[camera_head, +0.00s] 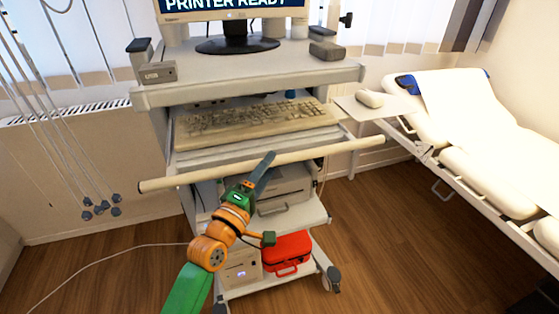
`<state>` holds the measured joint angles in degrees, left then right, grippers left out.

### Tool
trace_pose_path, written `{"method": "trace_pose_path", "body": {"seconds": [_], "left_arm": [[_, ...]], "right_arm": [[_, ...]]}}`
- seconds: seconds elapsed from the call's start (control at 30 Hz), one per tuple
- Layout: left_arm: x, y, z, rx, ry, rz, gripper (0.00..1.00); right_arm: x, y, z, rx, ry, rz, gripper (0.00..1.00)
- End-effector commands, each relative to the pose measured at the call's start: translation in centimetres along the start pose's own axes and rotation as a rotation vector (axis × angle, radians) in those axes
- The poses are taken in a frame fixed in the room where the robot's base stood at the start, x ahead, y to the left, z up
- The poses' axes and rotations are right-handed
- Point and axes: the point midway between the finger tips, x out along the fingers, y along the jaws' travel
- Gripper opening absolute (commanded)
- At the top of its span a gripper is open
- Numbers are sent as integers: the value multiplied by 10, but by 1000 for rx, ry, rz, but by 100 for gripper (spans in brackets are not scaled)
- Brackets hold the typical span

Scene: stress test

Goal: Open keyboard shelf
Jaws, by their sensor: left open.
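The keyboard shelf (200,158) is a pale tray under the top of a medical cart, with a beige keyboard (255,122) on it. The keyboard is largely visible below the cart top. A long cream bar (330,152) runs across the front of the shelf. My left gripper (264,168) reaches up from below on an orange and green arm. It is open, and its dark finger overlaps the middle of the bar in the picture. I cannot tell whether it touches the bar. My right gripper is out of view.
A monitor (236,30) stands on the cart top (270,75). A mouse (370,99) rests on a side tray at right. A printer (284,190) and a red case (288,252) sit lower. An examination bed (445,120) stands to the right; cables hang at left.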

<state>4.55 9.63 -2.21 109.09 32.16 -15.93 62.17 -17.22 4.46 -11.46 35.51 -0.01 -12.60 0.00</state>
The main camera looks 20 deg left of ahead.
Motion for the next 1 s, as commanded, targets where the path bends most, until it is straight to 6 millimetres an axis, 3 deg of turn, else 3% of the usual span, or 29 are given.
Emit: {"method": "trace_pose_path", "body": {"seconds": [0.2,0.47,0.57,0.7,1.0], "left_arm": [[27,0,0,1,0,0,61],[30,-1,0,2,-1,-2,61],[30,-1,0,2,-1,-2,39],[30,-1,0,2,-1,-2,1],[30,-1,0,3,-1,-3,0]], "right_arm": [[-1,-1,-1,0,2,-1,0],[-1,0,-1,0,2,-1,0],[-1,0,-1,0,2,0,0],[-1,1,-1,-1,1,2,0],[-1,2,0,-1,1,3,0]]}}
